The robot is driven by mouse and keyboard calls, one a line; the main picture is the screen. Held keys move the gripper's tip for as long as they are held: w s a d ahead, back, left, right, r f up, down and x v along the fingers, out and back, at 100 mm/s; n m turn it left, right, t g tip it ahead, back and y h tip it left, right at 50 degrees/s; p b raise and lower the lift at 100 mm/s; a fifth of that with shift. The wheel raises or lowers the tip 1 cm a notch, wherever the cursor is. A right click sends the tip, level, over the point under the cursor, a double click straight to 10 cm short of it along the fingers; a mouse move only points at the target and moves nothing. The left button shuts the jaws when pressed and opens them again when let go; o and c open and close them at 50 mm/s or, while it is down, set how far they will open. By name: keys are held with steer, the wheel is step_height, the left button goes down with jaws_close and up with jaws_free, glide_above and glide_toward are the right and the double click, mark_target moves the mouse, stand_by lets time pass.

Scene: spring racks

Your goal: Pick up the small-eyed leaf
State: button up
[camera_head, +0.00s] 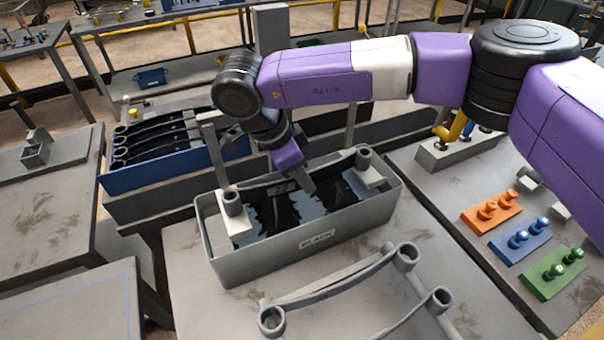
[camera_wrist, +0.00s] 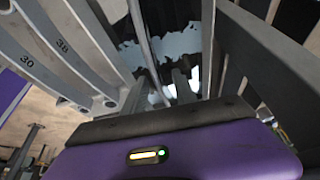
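My gripper (camera_head: 307,183) points down at a grey leaf (camera_head: 262,188) lying across the top of a grey bin (camera_head: 372,212). One round eye (camera_head: 232,200) of this leaf is at the bin's left side, the other (camera_head: 364,157) at its right. In the wrist view my gripper's fingers (camera_wrist: 172,88) are partly hidden by my purple gripper body, and I cannot tell whether they are closed on the leaf. Two more leaves with eyes lie in front, one with an eye (camera_head: 405,254) and one with an eye (camera_head: 440,299). I cannot tell which leaf has the small eyes.
The bin holds dark liquid (camera_head: 335,197) and has a label on its front. Upright posts (camera_head: 214,150) stand at its ends. A blue rack (camera_head: 150,175) with several dark leaves stands behind left. Orange (camera_head: 491,209), blue (camera_head: 519,240) and green (camera_head: 553,275) peg blocks stand on the right table.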

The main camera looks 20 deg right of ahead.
steer(key=shift+f, duration=0.15)
jaws_close()
steer(key=shift+d, duration=0.1)
stand_by(1.3)
